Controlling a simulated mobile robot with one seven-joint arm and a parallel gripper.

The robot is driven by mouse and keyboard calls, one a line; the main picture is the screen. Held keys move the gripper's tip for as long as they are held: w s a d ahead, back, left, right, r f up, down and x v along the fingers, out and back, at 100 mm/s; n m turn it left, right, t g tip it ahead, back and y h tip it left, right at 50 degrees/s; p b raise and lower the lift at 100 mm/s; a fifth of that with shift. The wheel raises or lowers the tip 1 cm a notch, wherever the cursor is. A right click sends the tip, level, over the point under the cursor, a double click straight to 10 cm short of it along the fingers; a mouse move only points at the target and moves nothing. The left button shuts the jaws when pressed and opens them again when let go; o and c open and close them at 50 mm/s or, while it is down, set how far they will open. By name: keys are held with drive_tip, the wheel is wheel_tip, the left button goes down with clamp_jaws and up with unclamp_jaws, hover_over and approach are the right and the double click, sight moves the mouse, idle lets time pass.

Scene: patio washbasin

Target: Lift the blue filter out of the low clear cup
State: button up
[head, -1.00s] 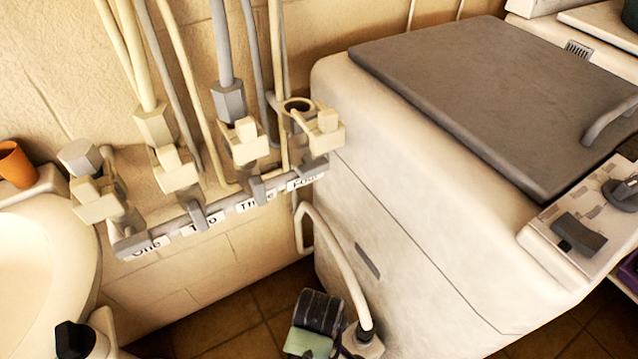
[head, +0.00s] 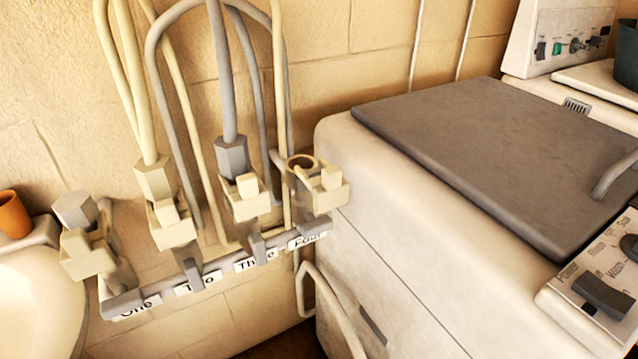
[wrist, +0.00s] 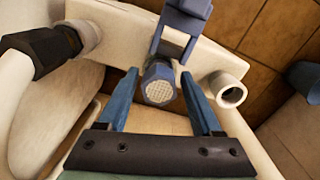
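In the wrist view, a blue six-sided piece with a pale mesh end (wrist: 158,91), which looks like the blue filter, faces the camera. My gripper (wrist: 158,76) is open, with one blue finger on each side of this piece and visible gaps between. The fingers do not appear to touch it. A blue-grey bracket-like part (wrist: 182,22) stands just behind it; I cannot tell whether they are joined. I cannot make out a low clear cup in either view. My gripper is not in the head view.
In the wrist view, a white round socket (wrist: 230,91) is close right of the fingers, and a black-capped fitting (wrist: 40,52) is at left. The head view shows a labelled tap rail (head: 215,272), a washing machine (head: 410,225) and an orange cup (head: 13,214).

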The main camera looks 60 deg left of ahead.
clamp_jaws()
